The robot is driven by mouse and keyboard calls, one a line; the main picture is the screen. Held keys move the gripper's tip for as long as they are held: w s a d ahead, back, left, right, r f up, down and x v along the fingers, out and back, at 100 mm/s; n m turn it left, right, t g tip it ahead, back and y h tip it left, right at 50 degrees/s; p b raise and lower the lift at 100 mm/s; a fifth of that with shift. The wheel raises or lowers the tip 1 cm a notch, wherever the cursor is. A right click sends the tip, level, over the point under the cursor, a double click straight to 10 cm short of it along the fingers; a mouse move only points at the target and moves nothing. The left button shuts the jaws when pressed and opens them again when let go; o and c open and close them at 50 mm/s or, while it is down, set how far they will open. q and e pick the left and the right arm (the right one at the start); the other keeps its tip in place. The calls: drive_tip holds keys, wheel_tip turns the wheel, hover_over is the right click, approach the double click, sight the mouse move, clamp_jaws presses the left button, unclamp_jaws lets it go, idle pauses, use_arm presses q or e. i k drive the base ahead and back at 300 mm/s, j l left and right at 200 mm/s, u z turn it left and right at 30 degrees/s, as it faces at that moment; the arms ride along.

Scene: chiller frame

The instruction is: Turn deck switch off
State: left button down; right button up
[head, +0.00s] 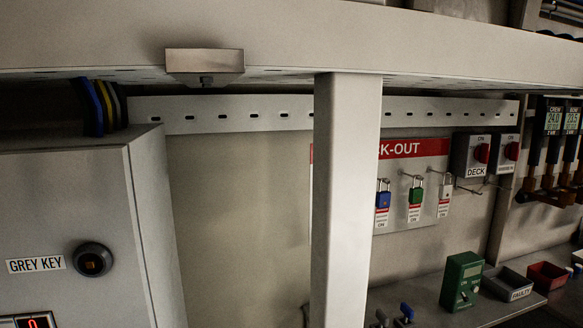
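A small ON mark shows above the knob; I cannot tell exactly which way the knob points. Neither my left nor my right gripper is in view.
A pale upright post (345,210) and overhead beam (440,43) stand in front. A lock-out board (431,160) holds blue, green and white padlocks left of the switches. A green device (461,281), a FAULTY tray (507,284) and a red tray (548,276) sit below. A grey cabinet (75,190) stands left.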

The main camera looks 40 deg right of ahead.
sight(482, 153)
drive_tip(key=z, duration=2.35)
drive_tip(key=i+l, duration=0.15)
drive_tip(key=l, duration=0.15)
drive_tip(key=i+l, duration=0.1)
drive_tip(key=l, duration=0.25)
drive_tip(key=i+l, duration=0.15)
drive_tip(key=l, duration=0.15)
drive_tip(key=i+l, duration=0.15)
drive_tip(key=l, duration=0.2)
